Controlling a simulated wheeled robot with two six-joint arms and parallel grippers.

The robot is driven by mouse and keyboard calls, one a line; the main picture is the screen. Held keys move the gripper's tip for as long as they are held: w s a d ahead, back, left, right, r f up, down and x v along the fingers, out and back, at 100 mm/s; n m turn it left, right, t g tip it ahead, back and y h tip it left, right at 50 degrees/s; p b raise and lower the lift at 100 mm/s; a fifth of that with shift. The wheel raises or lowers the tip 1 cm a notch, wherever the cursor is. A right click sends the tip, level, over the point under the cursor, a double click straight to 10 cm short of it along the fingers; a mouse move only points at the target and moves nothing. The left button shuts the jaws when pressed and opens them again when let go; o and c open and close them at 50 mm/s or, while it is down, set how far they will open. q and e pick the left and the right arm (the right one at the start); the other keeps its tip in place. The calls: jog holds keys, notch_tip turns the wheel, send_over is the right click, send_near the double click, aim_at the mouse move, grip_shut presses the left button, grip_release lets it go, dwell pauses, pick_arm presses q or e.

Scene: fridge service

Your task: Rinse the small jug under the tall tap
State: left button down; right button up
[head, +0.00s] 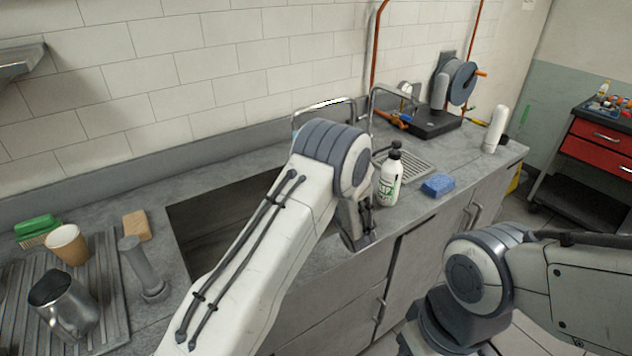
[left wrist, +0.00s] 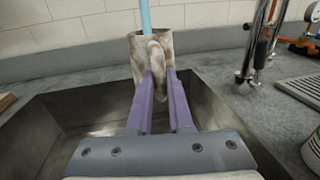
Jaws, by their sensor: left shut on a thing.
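The small jug (left wrist: 139,50), a stained grey-brown vessel with a pale handle (left wrist: 155,58), is upright in the left wrist view. My left gripper (left wrist: 158,82) is shut on its handle, holding it above the sink (left wrist: 85,128). A light-blue stream of water (left wrist: 145,15) comes down from above to the jug's top. The spout it comes from is out of that view. In the head view my left arm hides the jug and gripper. Two chrome tap spouts show there, one left (head: 323,104) and one right (head: 388,90); I cannot tell which is running. My right gripper is not in view.
A steel jug (head: 68,308) and paper cup (head: 68,244) stand on the ribbed drainer (head: 108,290), left of the sink. A grey post (head: 142,265) stands beside it. A white bottle (head: 389,182) and blue sponge (head: 438,185) are right of the sink.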

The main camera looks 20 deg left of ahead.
pick_arm(q)
jog(key=shift+w+d, duration=0.1)
dwell(0.4)
jog(key=shift+w+d+b, duration=0.2)
jog(key=shift+d+b, duration=0.1)
jog(key=shift+d, duration=0.15)
jog(key=shift+a, duration=0.2)
jog(key=shift+s+a+r, duration=0.1)
jog(key=shift+s+a, duration=0.2)
jog(key=shift+a, duration=0.05)
jog(key=shift+w+d, duration=0.1)
jog(key=shift+w+d+b, duration=0.25)
jog(key=shift+d+b, duration=0.2)
